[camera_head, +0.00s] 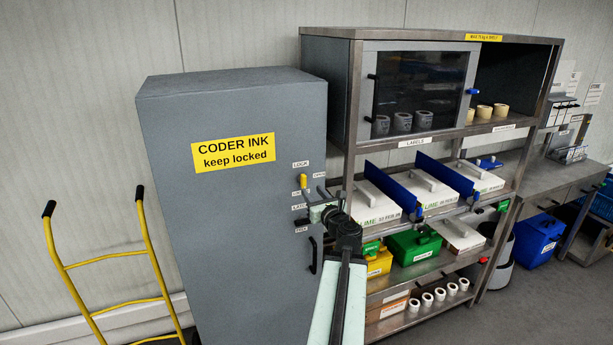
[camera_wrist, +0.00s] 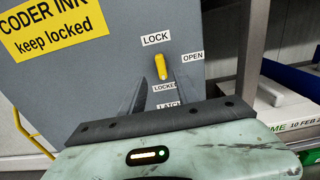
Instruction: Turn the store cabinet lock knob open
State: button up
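The grey store cabinet (camera_head: 233,220) is closed and carries a yellow "CODER INK keep locked" sign (camera_head: 233,151). Its yellow lock knob (camera_head: 303,181) is near the door's right edge, and it also shows in the wrist view (camera_wrist: 160,67). The knob stands nearly upright, between the LOCK label (camera_wrist: 155,39) above and the LOCKED label (camera_wrist: 164,88) below. The OPEN label (camera_wrist: 193,56) is to its right. My gripper (camera_wrist: 160,74) is open and empty, its fingers apart on either side of the knob's lower end. I cannot tell whether either finger touches it.
A latch label and a black door handle (camera_head: 313,255) are below the knob. A steel shelf (camera_head: 415,148) with boxes and bins stands close to the cabinet's right. A yellow hand truck (camera_head: 110,285) stands at the left. Grey floor (camera_head: 500,315) is clear at the lower right.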

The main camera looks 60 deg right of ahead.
aim_at(305, 181)
jog(key=shift+x, duration=3.85)
